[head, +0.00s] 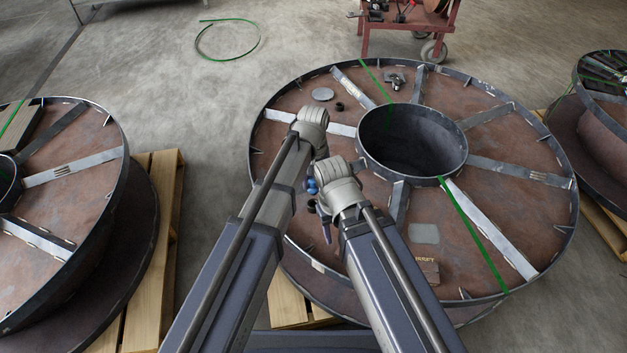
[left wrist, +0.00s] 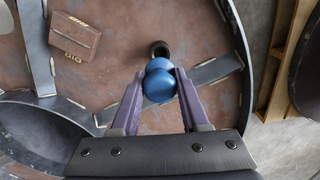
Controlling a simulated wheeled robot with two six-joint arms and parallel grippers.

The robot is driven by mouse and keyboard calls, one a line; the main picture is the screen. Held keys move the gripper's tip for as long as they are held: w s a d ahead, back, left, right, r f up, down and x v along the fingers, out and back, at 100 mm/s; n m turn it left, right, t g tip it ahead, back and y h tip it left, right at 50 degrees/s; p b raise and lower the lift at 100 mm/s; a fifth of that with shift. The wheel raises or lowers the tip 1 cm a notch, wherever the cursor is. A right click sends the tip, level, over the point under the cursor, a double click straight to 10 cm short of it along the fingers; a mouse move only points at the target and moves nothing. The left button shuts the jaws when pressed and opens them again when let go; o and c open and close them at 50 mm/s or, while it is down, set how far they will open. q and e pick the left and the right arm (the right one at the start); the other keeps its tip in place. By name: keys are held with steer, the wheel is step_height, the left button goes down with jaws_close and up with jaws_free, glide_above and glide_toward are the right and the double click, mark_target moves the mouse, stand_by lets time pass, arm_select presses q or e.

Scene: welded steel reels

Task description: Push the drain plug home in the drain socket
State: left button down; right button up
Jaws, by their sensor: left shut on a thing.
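The blue, two-lobed drain plug (left wrist: 158,88) is between the purple fingers of my left gripper (left wrist: 159,74), which is shut on it. It also shows in the head view (head: 312,187), partly hidden by my arms. A black ring, which looks like the drain socket (left wrist: 160,48), lies on the reel's brown face just beyond the plug in the left wrist view. In the head view the socket (head: 312,206) is just below the plug. The plug overlaps the socket's edge in the wrist view; I cannot tell whether they touch. My right gripper (head: 327,230) is mostly hidden by its wrist.
The big reel (head: 525,150) has raised steel spokes, an outer rim and an open hub (head: 412,140). A brown lettered block (head: 424,271) lies on its face. Another black ring (head: 339,106) and a grey disc (head: 322,94) lie at the far side. More reels stand left and right.

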arm_select(q)
steer(key=shift+r+p, duration=1.2)
steer(key=shift+r, duration=0.2)
arm_select(e)
steer(key=shift+r, duration=1.4)
arm_select(q)
step_height(320, 180, up, 25)
steer(key=p, duration=2.5)
steer(key=shift+r, duration=0.2)
arm_select(e)
step_height(320, 180, up, 26)
steer(key=shift+f, duration=0.25)
arm_select(q)
steer(key=shift+f, duration=0.1)
arm_select(e)
steer(key=shift+f, duration=0.1)
